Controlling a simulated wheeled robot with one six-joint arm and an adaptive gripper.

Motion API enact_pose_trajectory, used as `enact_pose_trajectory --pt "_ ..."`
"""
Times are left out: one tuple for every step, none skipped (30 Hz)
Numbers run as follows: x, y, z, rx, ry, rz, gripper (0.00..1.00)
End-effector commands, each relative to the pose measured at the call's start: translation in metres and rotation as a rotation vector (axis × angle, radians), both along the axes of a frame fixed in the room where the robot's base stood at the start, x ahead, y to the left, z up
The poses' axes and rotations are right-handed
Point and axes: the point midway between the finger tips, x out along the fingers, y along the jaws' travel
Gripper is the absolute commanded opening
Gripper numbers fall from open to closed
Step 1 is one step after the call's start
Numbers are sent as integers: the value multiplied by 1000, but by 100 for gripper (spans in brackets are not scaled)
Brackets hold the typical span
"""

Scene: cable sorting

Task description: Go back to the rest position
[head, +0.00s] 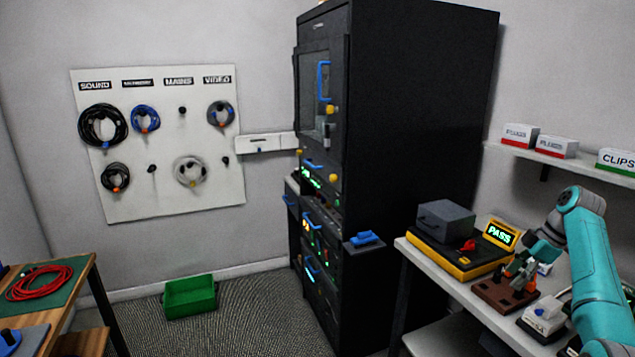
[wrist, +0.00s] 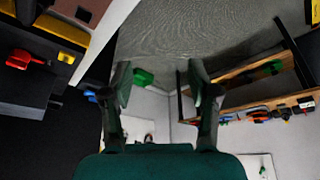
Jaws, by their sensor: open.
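My gripper (head: 522,262) is at the right in the head view, at the end of my teal arm, in front of the tester and over or near a brown block (head: 505,294) on the white bench. How high it is above the block I cannot tell. In the wrist view my gripper (wrist: 158,72) shows two dark green fingers spread wide with nothing between them. Beyond them are floor, wall and a small green bin, all well away.
The yellow-black tester (head: 455,256) reads PASS. A tall black rack (head: 415,150) stands left of the bench (head: 420,262). A cable board (head: 215,165) hangs on the wall. A green bin (head: 190,298) is on the floor. A red cable (head: 40,283) lies on the left table.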

Motion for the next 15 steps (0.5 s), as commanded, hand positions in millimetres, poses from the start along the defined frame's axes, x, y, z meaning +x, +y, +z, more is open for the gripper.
enact_pose_trajectory --pt "0 2 -8 -1 1 -6 60" --pt "1 3 -11 -1 0 -11 60" --pt "2 4 -15 -3 -2 -17 60" --pt "2 5 -20 -5 -3 -23 60" --pt "3 6 -25 -5 -4 -28 60" --pt "4 8 -31 -7 -6 -35 60" --pt "4 10 -37 -8 -6 -41 60" --pt "5 11 -42 -9 -8 -48 60" --pt "6 14 -50 -12 -11 -58 60" --pt "6 15 -56 -13 -12 -66 60" --pt "7 17 -63 -14 -14 -74 60" --pt "7 20 -72 -17 -18 -85 60" --pt "7 22 -80 -18 -19 -95 60" --pt "8 24 -87 -20 -22 -105 60" --pt "8 28 -99 -23 -26 -117 60"
